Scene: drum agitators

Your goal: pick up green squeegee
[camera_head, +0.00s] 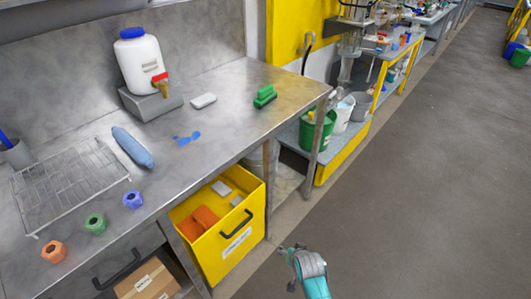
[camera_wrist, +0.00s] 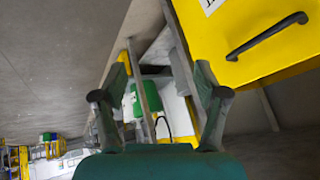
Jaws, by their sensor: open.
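A small green block-like tool (camera_head: 264,97), which looks like the green squeegee, lies on the steel table near its right end, in the head view. My gripper (camera_head: 292,250) is low in front of the table, over the floor, well apart from the green tool. In the wrist view my gripper (camera_wrist: 163,78) has its two fingers spread, with nothing between them. I cannot make out the green tool in the wrist view.
The steel table (camera_head: 225,95) also bears a white jug (camera_head: 140,62), a white block (camera_head: 203,101), a blue cloth (camera_head: 187,139), a blue bottle (camera_head: 132,147) and a wire rack (camera_head: 65,180). A yellow bin (camera_head: 225,240) sits below its edge. Open floor (camera_head: 430,170) lies right.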

